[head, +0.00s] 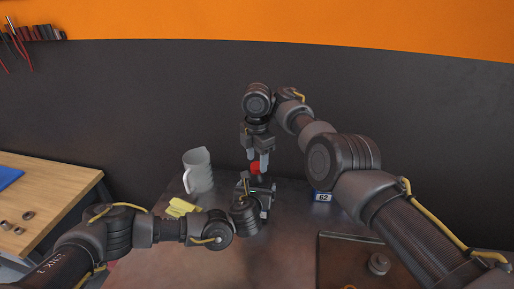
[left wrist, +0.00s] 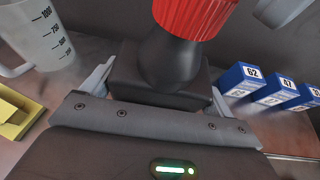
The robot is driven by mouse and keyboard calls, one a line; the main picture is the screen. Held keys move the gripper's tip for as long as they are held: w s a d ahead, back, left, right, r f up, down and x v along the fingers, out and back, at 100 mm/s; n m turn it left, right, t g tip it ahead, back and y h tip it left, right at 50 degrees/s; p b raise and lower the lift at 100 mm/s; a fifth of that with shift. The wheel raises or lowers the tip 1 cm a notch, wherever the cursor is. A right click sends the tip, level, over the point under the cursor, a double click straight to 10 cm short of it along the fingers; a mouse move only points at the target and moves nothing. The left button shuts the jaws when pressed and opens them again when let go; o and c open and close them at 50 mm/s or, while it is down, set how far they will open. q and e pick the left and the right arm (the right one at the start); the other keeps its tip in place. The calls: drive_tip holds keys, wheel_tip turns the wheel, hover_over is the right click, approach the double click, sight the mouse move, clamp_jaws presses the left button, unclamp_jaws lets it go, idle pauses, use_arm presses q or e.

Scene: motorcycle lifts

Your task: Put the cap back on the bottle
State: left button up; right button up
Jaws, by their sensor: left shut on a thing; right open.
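The dark bottle (left wrist: 168,62) stands upright between the fingers of my left gripper (left wrist: 160,90), which is shut on its wide body. In the head view the bottle (head: 257,180) is partly hidden by my left gripper (head: 259,198). The red ribbed cap (left wrist: 194,14) is at the top of the bottle's neck; it also shows in the head view (head: 255,167). I cannot tell whether it is fully seated. My right gripper (head: 257,158) is open, pointing down just above the cap, with its fingertips close to the cap's sides. One of its fingers shows at the wrist view's upper right.
A grey measuring jug (head: 198,172) and a yellow item (head: 180,207) stand left of the bottle. Blue numbered boxes (left wrist: 245,78) are to the right. A dark tray (head: 340,250) with a round metal part (head: 379,263) lies at the front right. A wooden bench (head: 60,195) is far left.

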drive_tip(key=shift+f, duration=0.95)
drive_tip(key=c, duration=1)
drive_tip(key=m, duration=0.3)
drive_tip(key=o, duration=1)
drive_tip(key=shift+o, duration=0.2)
